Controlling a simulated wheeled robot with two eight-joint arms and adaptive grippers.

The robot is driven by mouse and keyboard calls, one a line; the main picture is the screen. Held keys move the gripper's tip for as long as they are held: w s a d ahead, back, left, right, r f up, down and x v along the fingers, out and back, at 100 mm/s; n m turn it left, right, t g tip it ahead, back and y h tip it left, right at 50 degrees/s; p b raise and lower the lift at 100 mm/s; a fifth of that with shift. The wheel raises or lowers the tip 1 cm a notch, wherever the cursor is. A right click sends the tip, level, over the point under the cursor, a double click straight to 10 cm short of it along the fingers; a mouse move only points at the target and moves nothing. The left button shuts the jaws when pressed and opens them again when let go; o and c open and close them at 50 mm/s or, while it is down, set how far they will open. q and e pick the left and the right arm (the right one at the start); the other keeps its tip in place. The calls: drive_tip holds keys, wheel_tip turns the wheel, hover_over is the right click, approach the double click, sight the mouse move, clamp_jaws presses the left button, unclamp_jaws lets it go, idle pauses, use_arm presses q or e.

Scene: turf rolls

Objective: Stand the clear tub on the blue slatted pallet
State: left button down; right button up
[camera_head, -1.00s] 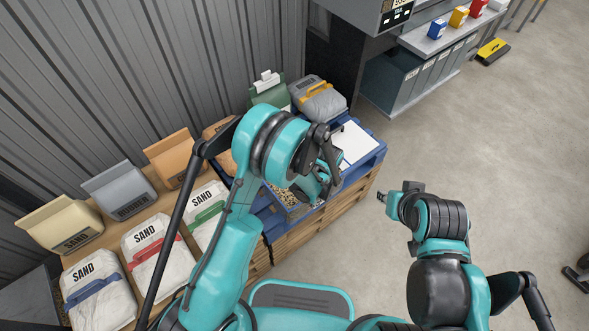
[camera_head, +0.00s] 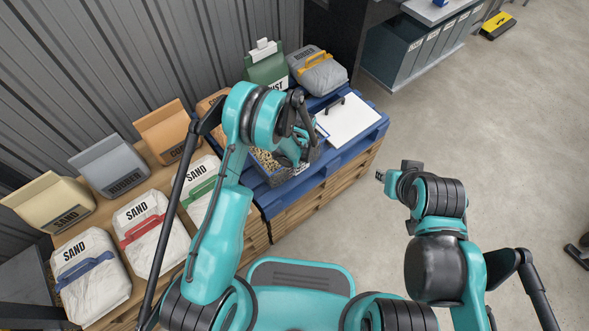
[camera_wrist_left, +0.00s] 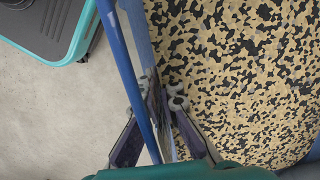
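The clear tub (camera_head: 262,170), blue-tinted and holding speckled tan-and-black granules, is over the blue slatted pallet (camera_head: 340,150), near its front left. Whether its base rests fully on the slats is hidden. My left gripper (camera_head: 303,150) is at the tub's right part, from above. In the left wrist view its fingers (camera_wrist_left: 162,95) straddle the tub's side wall (camera_wrist_left: 143,50) and close on it, with the granules (camera_wrist_left: 240,70) to the right. My right gripper (camera_head: 379,176) is over the floor, away from the pallet; its fingers are too small to judge.
A white clipboard (camera_head: 348,121) lies on the pallet, right of the tub. A grey bag with a yellow band (camera_head: 318,72) and a green bag (camera_head: 267,68) stand behind. Several sand and rubber bags are at left.

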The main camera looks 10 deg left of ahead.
use_arm(q)
drive_tip(key=shift+r, duration=0.15)
drive_tip(key=c, duration=2.1)
unclamp_jaws()
drive_tip(key=o, duration=0.4)
